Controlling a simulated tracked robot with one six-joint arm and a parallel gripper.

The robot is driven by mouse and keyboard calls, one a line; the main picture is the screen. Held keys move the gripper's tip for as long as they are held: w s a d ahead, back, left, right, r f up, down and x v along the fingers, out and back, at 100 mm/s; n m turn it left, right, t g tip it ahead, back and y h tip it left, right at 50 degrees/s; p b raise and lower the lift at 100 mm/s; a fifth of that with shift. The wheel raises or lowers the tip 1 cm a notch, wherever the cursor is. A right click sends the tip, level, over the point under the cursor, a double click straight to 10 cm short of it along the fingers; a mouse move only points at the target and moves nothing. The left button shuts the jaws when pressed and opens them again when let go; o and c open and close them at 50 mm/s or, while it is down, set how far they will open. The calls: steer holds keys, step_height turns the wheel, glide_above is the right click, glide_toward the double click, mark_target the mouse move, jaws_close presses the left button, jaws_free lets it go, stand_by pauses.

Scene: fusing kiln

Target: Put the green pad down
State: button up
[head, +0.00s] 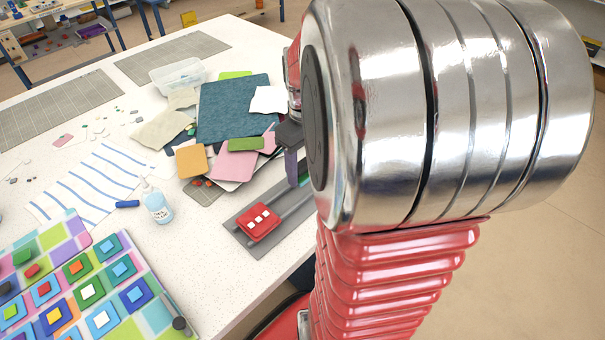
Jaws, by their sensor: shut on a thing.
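My gripper (295,178) points down over the far end of a grey tray (241,205), partly hidden by my large silver and red arm. A red pad (262,227) with small white squares lies near the tray's front end. Another green piece (246,144) lies on the pile of sheets behind.
The pile holds a dark teal sheet (218,101), a pink sheet (234,164) and an orange pad (191,161). A colourful tiled panel (138,262) fills the front left. The table edge is close.

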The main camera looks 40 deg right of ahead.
mark_target(305, 177)
steer(key=shift+f, duration=1.85)
steer(key=shift+f, duration=0.1)
steer(key=o, duration=1.1)
step_height(305, 177, up, 12)
steer(key=shift+r, duration=0.15)
steer(key=s+a+t, duration=0.2)
steer(key=a, duration=0.9)
steer(key=s+a+t, duration=0.2)
steer(key=a+t, duration=0.1)
steer(key=a, duration=0.9)
steer(key=shift+r+t, duration=0.3)
steer(key=shift+r, duration=0.05)
